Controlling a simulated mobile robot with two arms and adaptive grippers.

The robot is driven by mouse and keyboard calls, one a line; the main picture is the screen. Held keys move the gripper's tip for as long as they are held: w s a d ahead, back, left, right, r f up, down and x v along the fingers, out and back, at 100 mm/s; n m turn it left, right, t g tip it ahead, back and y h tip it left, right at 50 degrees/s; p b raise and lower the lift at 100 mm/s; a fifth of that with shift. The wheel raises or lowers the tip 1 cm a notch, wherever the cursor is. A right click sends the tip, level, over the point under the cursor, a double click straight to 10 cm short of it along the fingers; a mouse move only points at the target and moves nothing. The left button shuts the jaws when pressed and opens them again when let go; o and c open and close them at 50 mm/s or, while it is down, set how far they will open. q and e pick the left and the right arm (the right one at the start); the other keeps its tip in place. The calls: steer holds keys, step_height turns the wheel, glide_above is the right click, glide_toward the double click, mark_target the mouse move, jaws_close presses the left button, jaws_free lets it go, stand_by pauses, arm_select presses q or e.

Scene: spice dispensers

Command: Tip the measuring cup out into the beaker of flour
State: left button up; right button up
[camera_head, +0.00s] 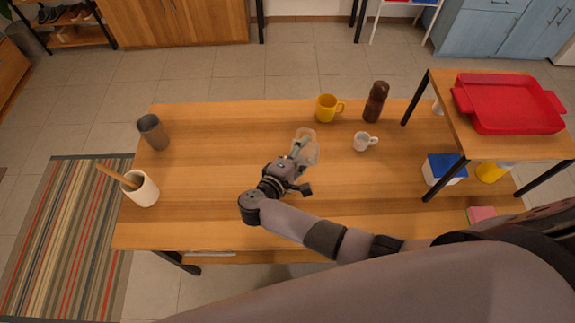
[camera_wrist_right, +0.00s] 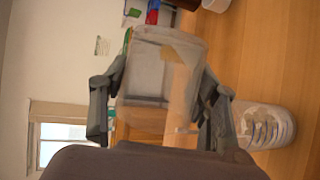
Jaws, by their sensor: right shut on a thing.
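My right gripper (camera_head: 299,155) is above the middle of the table, its fingers pointing toward the back. It is shut on a clear, see-through cup, taken as the measuring cup (camera_wrist_right: 160,75), which fills the space between the fingers in the right wrist view. In the head view only a pale, glassy shape (camera_head: 309,148) shows at the fingertips. A clear round vessel with whitish, ribbed-looking contents (camera_wrist_right: 265,126), probably the beaker of flour, stands on the table beside the fingers in the right wrist view. What is inside the cup cannot be told. My left gripper is not in view.
On the wooden table (camera_head: 215,160), a yellow mug (camera_head: 326,108), brown bottle (camera_head: 376,102) and white cup (camera_head: 362,141) stand behind and right. A grey tumbler (camera_head: 153,132) and white utensil pot (camera_head: 142,189) stand left. A raised shelf with a red tray (camera_head: 508,103) is at right. Left-centre is clear.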

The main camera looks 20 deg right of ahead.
steer(key=shift+w+a+r, duration=0.1)
stand_by(0.3)
steer(key=shift+s+f, duration=0.2)
steer(key=shift+f, duration=0.15)
steer(key=shift+d+m, duration=0.2)
steer(key=shift+m, duration=0.1)
